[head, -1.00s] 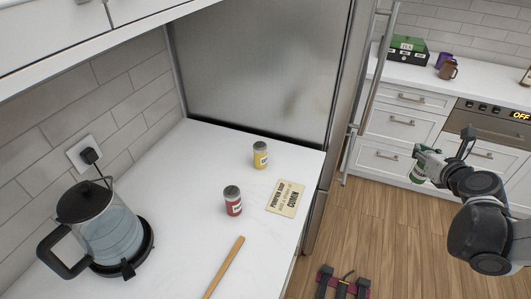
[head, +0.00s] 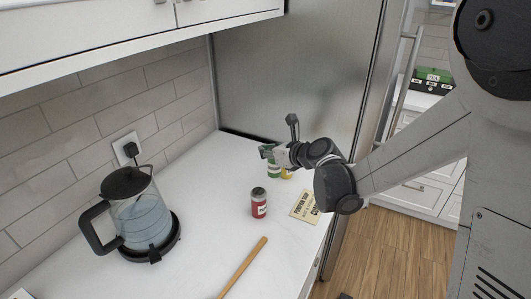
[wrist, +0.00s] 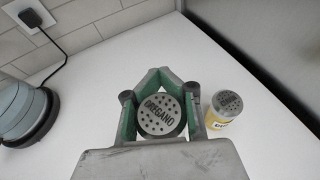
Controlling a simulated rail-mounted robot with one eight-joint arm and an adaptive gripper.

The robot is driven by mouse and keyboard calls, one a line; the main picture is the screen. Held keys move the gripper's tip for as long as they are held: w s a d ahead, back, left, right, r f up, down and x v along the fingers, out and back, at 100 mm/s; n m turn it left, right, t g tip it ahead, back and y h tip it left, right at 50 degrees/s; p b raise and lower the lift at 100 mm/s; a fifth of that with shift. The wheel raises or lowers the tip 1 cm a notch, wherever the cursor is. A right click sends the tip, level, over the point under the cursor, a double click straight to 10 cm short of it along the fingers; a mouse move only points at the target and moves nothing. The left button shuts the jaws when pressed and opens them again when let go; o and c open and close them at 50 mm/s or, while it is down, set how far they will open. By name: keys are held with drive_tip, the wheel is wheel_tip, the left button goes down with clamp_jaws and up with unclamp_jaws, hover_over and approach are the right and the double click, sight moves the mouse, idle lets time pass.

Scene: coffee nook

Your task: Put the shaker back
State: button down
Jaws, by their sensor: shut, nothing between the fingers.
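The green-labelled oregano shaker (head: 273,170) is at the back of the white counter, under my gripper (head: 268,153). I cannot tell whether its base touches the counter. In the wrist view its grey lid (wrist: 161,115) shows framed by the green fingers of my gripper (wrist: 160,76). The gripper is shut; any contact with the shaker is hidden. A yellow shaker (wrist: 227,106) stands just to the right, apart from the fingers; the head view shows it partly hidden (head: 286,174). A red shaker (head: 259,204) stands upright nearer the front.
A recipe card (head: 305,206) lies right of the red shaker. A wooden stick (head: 243,267) lies in front. A glass kettle (head: 143,215) on its base stands left, by the wall. A steel fridge (head: 290,80) borders the counter's back.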

drive_tip(key=shift+f+b, duration=1.8)
drive_tip(key=shift+f, duration=1.55)
drive_tip(key=shift+f+b, duration=0.65)
drive_tip(key=shift+f, duration=0.05)
drive_tip(key=c, duration=1.8)
unclamp_jaws()
drive_tip(key=shift+c, duration=0.2)
drive_tip(key=shift+r, duration=0.1)
